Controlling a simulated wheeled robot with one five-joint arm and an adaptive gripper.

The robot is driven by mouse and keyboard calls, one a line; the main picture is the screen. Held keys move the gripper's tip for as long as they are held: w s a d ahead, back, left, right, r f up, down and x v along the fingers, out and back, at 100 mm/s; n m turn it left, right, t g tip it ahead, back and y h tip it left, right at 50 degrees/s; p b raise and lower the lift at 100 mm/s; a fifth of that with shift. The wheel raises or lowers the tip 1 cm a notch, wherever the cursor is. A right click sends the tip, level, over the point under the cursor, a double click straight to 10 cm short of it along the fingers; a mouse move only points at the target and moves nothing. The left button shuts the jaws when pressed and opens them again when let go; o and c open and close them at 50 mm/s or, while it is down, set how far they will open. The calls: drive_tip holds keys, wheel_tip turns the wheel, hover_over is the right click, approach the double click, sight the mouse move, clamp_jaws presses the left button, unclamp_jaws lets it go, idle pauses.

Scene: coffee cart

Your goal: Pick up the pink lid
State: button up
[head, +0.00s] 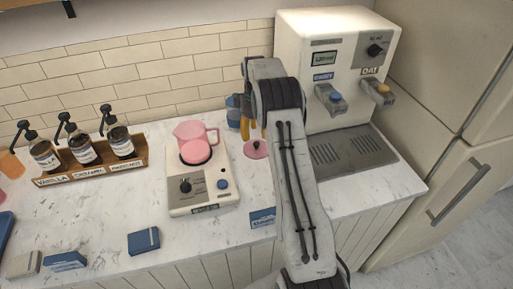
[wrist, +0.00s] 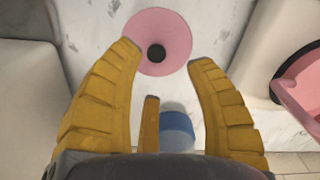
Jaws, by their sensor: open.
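The pink lid (head: 256,149) is a flat round disc with a dark knob, lying on the white marble counter between the burner unit and the dispenser machine. In the wrist view the lid (wrist: 165,25) is at the top centre, just beyond the fingertips. My gripper (wrist: 163,55) has yellow fingers, spread apart with nothing between them. In the head view my arm partly covers the gripper and the lid's right side. The pink pitcher (head: 196,134) stands on the burner unit; part of it also shows at the right of the wrist view (wrist: 305,88).
The burner unit (head: 202,196) is left of the lid; the white dispenser machine (head: 320,92) is right. A blue object (wrist: 178,122) shows below between my fingers. A wooden rack (head: 93,167) of pump bottles stands at left. A blue box (head: 144,241) lies on the front counter.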

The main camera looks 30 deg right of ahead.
sight(257, 143)
drive_tip(key=shift+s+d+f+p, duration=0.1)
drive_tip(key=shift+f+p, duration=0.3)
drive_tip(key=shift+f, duration=0.95)
drive_tip(key=shift+s+d+f+p, duration=0.1)
drive_tip(key=shift+f+p, duration=0.3)
drive_tip(key=shift+f, duration=0.95)
drive_tip(key=shift+c, duration=0.3)
clamp_jaws()
